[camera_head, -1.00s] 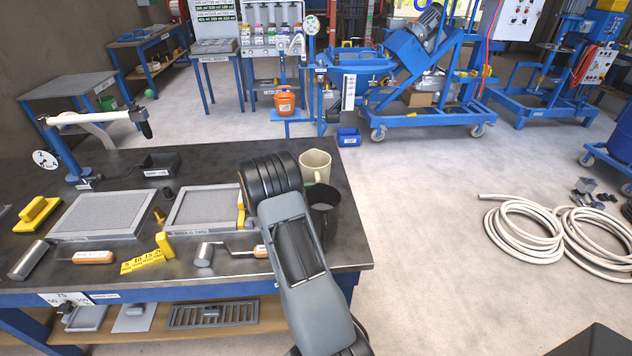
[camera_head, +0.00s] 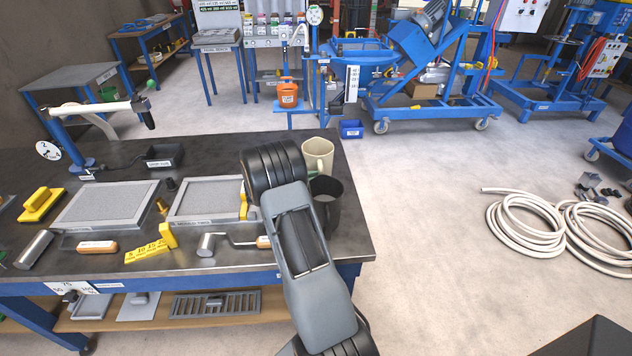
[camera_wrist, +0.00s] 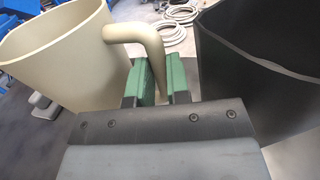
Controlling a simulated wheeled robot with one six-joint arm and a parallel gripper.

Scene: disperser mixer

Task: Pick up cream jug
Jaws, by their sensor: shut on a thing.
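The cream jug (camera_head: 318,152) stands upright at the right end of the dark workbench, partly hidden by my arm in the head view. In the wrist view the cream jug (camera_wrist: 62,62) fills the left side, with its handle (camera_wrist: 152,50) reaching down between the green fingers of my gripper (camera_wrist: 160,82). My gripper is shut on that handle. In the head view the fingers are mostly hidden behind my wrist. I cannot tell whether the jug's base touches the bench. A black jug (camera_head: 327,200) stands just in front of it, and it also shows close to my fingers in the wrist view (camera_wrist: 265,50).
The bench's right edge is close to both jugs. White hose coils (camera_head: 525,225) lie on the floor.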

